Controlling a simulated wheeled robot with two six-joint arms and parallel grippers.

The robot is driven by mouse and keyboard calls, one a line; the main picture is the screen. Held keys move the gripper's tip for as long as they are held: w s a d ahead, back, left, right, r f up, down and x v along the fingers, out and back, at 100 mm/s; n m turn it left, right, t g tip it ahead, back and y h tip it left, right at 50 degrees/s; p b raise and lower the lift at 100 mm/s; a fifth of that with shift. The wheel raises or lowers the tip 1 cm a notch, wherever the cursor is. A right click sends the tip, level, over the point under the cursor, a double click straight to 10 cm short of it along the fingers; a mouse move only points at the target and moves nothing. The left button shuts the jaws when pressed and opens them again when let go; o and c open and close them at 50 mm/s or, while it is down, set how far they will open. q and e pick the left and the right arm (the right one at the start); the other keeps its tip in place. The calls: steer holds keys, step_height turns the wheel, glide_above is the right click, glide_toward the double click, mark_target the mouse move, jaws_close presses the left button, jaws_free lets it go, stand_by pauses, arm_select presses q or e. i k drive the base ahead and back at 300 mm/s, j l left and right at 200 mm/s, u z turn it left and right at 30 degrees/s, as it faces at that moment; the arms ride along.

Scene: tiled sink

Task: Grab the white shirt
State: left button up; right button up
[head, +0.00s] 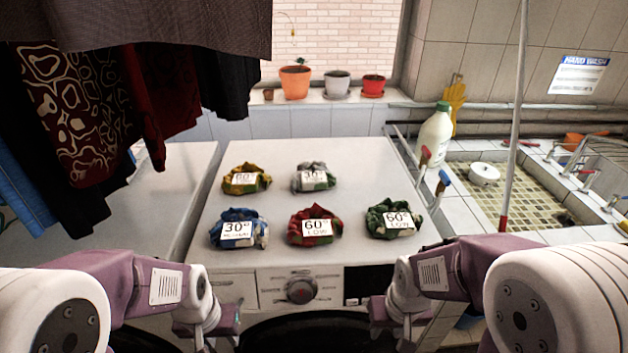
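Several crumpled cloth bundles with white labels lie on top of the washing machine (270,180). The palest is a grey-white bundle (314,168) in the back row at right, labelled 30; no plainly white shirt shows. A yellow-green bundle (262,181) lies left of it. In front are a blue bundle (258,228), a red-green bundle (333,220) and a green bundle (374,219). My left gripper (208,328) and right gripper (400,318) are low before the machine's front, apart from all bundles. Their fingers are too unclear to tell open from shut.
Dark clothes (75,110) hang at upper left over a second white machine top (160,200). A white bottle (435,133) and a tiled sink (520,200) stand at right, with a thin pole (514,130) before it. Flower pots (337,85) line the back sill.

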mark_target(314, 175)
steer(key=j+u, duration=0.2)
steer(key=u, duration=0.3)
steer(key=j+u, duration=0.25)
steer(key=u, duration=0.25)
steer(key=j+u, duration=0.2)
steer(key=u, duration=0.3)
steer(key=i+j+u, duration=0.1)
steer(key=u, duration=0.4)
steer(key=i+j+u, duration=0.1)
steer(key=u, duration=0.4)
steer(key=i+j, duration=0.05)
steer(key=j, duration=0.05)
